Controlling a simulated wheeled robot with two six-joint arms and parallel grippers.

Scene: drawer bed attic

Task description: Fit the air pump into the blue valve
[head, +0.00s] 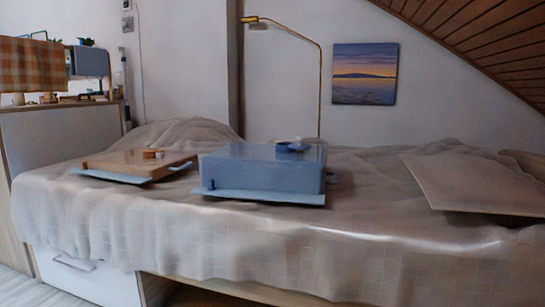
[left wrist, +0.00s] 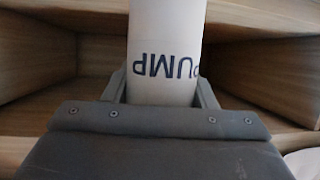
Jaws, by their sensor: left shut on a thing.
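In the left wrist view my left gripper (left wrist: 162,90) is shut on a pale cylinder, the air pump (left wrist: 165,30), with "PUMP" printed on it upside down. The pump's ends are out of that view or hidden. In the head view neither gripper nor the pump shows. A blue box-like block (head: 265,172) lies on the bed near the middle, with a small round blue fitting, apparently the blue valve (head: 292,147), on its top. My right gripper is in neither view.
A brown block with an orange fitting (head: 152,154) lies left of the blue one. A flat beige board (head: 475,183) lies at the bed's right. The bed (head: 250,235) has a draped cover. A thin lamp (head: 320,90) stands behind. Wooden shelf compartments (left wrist: 255,65) surround the pump.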

